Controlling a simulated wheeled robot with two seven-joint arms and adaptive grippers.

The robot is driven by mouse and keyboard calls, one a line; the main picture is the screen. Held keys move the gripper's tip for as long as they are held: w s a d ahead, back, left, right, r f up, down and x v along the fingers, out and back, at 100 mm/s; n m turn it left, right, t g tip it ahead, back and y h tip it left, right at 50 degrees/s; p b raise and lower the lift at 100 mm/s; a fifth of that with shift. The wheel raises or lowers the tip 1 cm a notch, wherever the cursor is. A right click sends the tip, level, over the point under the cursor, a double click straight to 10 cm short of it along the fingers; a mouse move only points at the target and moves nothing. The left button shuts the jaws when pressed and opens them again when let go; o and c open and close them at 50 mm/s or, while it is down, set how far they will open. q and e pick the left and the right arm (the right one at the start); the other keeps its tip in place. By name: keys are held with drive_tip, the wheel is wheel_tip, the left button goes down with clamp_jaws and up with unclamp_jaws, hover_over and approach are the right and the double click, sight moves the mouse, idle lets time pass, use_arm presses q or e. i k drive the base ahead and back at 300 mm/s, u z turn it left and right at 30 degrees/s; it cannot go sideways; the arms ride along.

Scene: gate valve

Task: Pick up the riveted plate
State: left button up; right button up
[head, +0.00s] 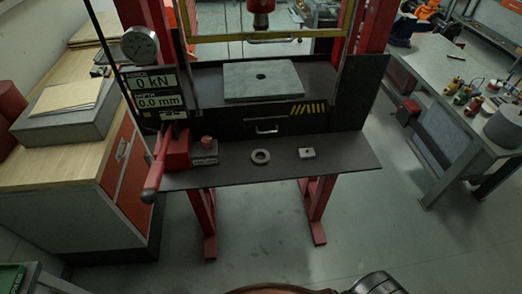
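No rivets can be made out on any plate at this size, so I cannot tell which one is the riveted plate. A small light square plate (307,153) with a dark spot in its middle lies on the dark front shelf of the red press. A larger grey plate (262,80) with a centre hole lies on the press bed behind it. Neither is touched by anything of mine. Neither of my grippers can be seen; only parts of my own body show at the bottom edge.
A metal ring (260,157) lies left of the small plate on the dark shelf (230,175). A red lever (155,175) sticks out at the shelf's left end. A wooden bench (50,148) stands left, a cluttered grey table (440,90) right. Open floor lies in front.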

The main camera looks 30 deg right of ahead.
sight(302, 154)
drive_tip(key=u, duration=2.5)
drive_tip(key=k, duration=1.7)
drive_tip(key=z, duration=2)
